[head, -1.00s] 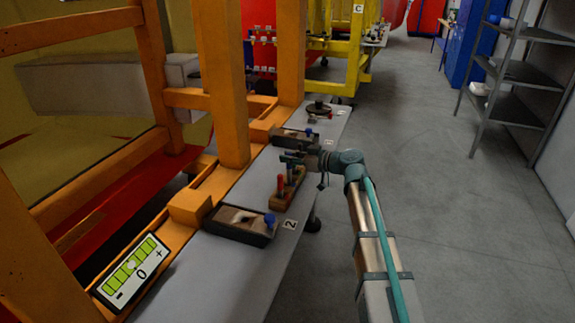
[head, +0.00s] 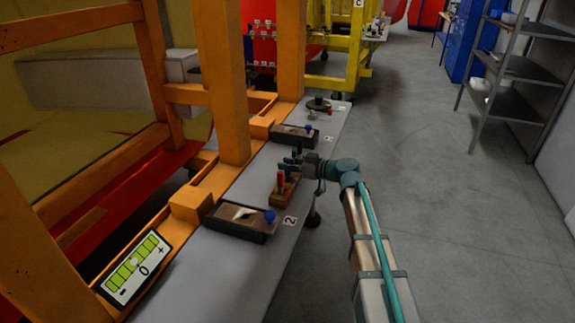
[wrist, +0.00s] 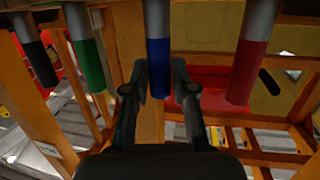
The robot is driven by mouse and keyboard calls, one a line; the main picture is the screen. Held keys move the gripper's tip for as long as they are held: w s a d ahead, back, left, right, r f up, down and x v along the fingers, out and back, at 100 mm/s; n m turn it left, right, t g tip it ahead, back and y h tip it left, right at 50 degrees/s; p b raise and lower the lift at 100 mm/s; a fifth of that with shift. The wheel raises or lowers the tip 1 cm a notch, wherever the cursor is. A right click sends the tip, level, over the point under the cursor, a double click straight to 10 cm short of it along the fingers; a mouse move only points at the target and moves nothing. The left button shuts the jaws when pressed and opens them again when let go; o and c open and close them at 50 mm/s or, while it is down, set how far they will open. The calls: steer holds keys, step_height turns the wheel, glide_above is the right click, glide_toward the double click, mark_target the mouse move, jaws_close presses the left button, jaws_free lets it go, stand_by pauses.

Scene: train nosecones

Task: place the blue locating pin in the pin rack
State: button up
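The blue locating pin (wrist: 158,60) is in the middle of the wrist view, its blue end between the two fingers of my gripper (wrist: 158,78). The fingers appear to press on both sides of it. A black pin (wrist: 36,58), a green pin (wrist: 90,65) and a red pin (wrist: 248,70) stand in the same row, with grey shafts above their coloured ends in that view. In the head view my gripper (head: 290,161) is over the wooden pin rack (head: 285,192), where a red pin (head: 281,180) shows. The blue pin's lower seat is hidden.
A tray with a blue knob (head: 240,224) lies in front of the rack, and another tray (head: 294,136) lies behind it on the grey bench (head: 225,270). An orange post (head: 224,90) rises to the left. The floor to the right is clear.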

steer(key=shift+o, duration=0.9)
steer(key=shift+r, duration=0.1)
steer(key=b+v, duration=0.2)
steer(key=v, duration=1)
steer(key=shift+b, duration=0.4)
steer(key=shift+r, duration=0.1)
